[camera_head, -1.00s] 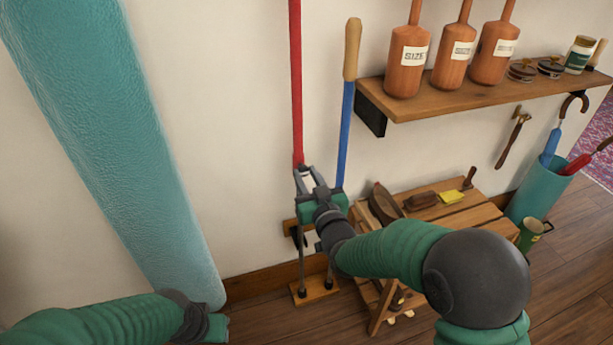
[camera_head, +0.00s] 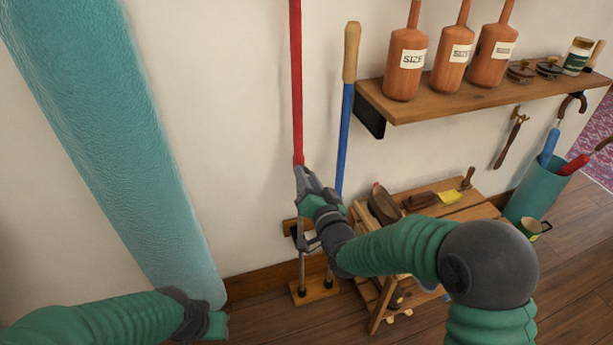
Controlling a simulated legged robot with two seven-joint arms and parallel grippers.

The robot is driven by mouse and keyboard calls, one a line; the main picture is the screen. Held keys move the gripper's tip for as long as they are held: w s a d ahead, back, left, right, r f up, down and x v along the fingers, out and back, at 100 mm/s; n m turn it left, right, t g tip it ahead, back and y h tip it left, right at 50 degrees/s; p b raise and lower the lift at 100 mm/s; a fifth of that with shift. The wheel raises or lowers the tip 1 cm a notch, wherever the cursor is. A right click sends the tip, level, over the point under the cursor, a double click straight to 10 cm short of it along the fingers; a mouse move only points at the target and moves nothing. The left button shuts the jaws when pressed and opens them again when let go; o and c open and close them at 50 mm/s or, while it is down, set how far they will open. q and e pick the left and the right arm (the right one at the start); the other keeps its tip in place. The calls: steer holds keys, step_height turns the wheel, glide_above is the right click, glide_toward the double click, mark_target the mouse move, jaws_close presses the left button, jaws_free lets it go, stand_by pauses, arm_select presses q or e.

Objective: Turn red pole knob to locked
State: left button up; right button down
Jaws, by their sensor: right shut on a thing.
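The red pole (camera_head: 297,85) stands upright against the white wall in the middle of the view. My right gripper (camera_head: 304,180) is shut at the lower end of its red part, where the knob would be. The knob is hidden between the fingers, so its marking cannot be read. Below my gripper, a thin grey shaft runs down to a wooden foot block (camera_head: 317,291) on the floor. My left gripper (camera_head: 215,326) is at the bottom left, apart from the pole, and its fingers are not clear.
A blue pole (camera_head: 345,130) with a wooden grip stands just right of the red one. A wooden shelf (camera_head: 470,98) and a slatted bench (camera_head: 450,212) are to the right. A large teal roll (camera_head: 115,140) leans at left. An umbrella stand (camera_head: 536,195) is far right.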

steer(key=shift+d+f+m+p, duration=0.1)
steer(key=shift+m+p, duration=1.4)
steer(key=shift+m, duration=3.6)
steer(key=c, duration=1.1)
jaws_free()
